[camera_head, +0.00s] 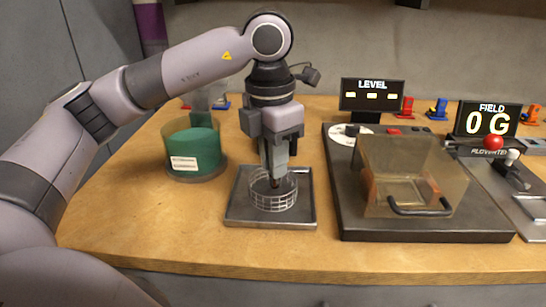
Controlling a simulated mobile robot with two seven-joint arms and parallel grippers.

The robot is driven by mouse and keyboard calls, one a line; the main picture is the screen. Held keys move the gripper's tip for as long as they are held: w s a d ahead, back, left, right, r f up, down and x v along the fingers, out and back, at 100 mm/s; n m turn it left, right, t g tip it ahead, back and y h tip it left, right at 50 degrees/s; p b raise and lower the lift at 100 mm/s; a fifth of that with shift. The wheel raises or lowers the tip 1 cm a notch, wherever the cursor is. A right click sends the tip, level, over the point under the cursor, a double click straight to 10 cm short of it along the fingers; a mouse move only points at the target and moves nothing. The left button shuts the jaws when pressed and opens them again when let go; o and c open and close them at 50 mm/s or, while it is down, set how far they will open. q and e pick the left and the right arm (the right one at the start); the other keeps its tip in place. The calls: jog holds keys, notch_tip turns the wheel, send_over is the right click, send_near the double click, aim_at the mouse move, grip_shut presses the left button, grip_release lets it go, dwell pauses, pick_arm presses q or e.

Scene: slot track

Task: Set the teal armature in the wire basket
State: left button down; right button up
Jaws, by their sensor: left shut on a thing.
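The wire basket (273,195) is a low, round, pale mesh ring standing on a grey metal tray (300,219). My left gripper (275,180) points straight down with its fingertips inside the basket's outline. It is shut on a small dark thing (284,184) with a reddish tint, mostly hidden by the fingers. I cannot make out a teal armature there, nor whether the held thing touches the basket floor. My right gripper is not in view.
A clear amber tub (174,143) with teal contents and a white label stands left of the tray. Right of it is a dark machine base (345,215) with an amber cover (399,160) and black handle. LEVEL (372,95) and FIELD (489,117) displays stand behind. Bare wood lies in front.

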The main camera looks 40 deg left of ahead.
pick_arm(q)
jog(key=shift+s+d+f+g, duration=0.1)
jog(key=shift+s+f+g, duration=0.15)
jog(key=shift+f, duration=0.35)
jog(key=shift+s+f+g, duration=0.15)
jog(key=shift+s+f, duration=0.05)
jog(key=shift+f, duration=0.35)
jog(key=c, duration=1)
grip_release()
jog(key=shift+t, duration=0.4)
jog(key=r+p, duration=0.1)
jog(key=r, duration=0.8)
jog(key=shift+w+r+p, duration=0.1)
jog(key=shift+w+p, duration=0.1)
jog(key=shift+p, duration=0.2)
jog(key=shift+r, duration=0.1)
